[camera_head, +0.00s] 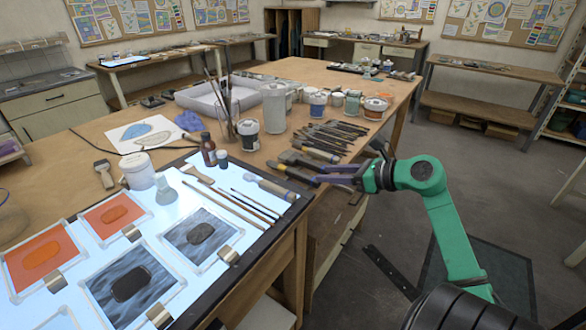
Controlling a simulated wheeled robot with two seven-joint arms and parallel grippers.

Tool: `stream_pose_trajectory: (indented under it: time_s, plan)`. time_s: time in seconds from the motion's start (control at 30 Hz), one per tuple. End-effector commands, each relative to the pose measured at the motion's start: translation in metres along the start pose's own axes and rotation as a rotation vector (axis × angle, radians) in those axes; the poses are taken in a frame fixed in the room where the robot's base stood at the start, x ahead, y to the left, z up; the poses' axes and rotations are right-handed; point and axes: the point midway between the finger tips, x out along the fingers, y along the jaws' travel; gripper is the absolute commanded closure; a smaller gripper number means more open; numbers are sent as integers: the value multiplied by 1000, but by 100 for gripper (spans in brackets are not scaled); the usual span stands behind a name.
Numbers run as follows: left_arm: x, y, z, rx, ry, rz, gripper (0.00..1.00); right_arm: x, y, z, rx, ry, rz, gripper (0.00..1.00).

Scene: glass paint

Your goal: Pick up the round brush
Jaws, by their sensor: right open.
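Several brushes are in view, and I cannot tell for certain which is the round brush. Slim long-handled brushes (238,202) lie side by side on the lit panel (200,172). A thicker-handled tool (270,187) lies near that panel's right corner. A row of wider brushes (325,138) lies on the wooden table (345,75). My right gripper (318,174) reaches in from the right, above the table's front edge near the thick handles. Its two dark fingers are apart, with nothing clearly held between them. My left gripper is not in view.
Jars and pots (273,108) stand behind the brushes. A glass (228,118) holds upright brushes. Small bottles (208,149) and a white jar (137,170) stand on or by the panel. Framed glass pieces (130,280) cover its front left. Open floor lies right of the table.

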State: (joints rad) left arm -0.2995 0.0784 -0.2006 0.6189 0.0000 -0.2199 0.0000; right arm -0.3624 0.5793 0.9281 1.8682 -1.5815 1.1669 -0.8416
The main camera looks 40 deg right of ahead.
Motion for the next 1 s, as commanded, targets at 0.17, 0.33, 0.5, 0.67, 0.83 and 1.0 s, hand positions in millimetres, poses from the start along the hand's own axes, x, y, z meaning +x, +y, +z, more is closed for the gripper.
stream_pose_trajectory:
  time_s: [0.17,0.33,0.5,0.67,0.83,1.0]
  plan:
    - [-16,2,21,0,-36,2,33,37,-1,4,5,-5,1,57]
    - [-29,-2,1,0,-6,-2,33,60,-2,6,8,-5,1,57]
    - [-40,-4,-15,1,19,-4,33,91,-4,4,9,-6,1,57]
    - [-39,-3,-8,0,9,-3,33,97,-3,0,5,-2,0,57]
    - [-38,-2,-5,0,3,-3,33,97,-3,0,6,-2,1,92]
    - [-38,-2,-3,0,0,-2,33,97,-4,0,6,-3,0,100]
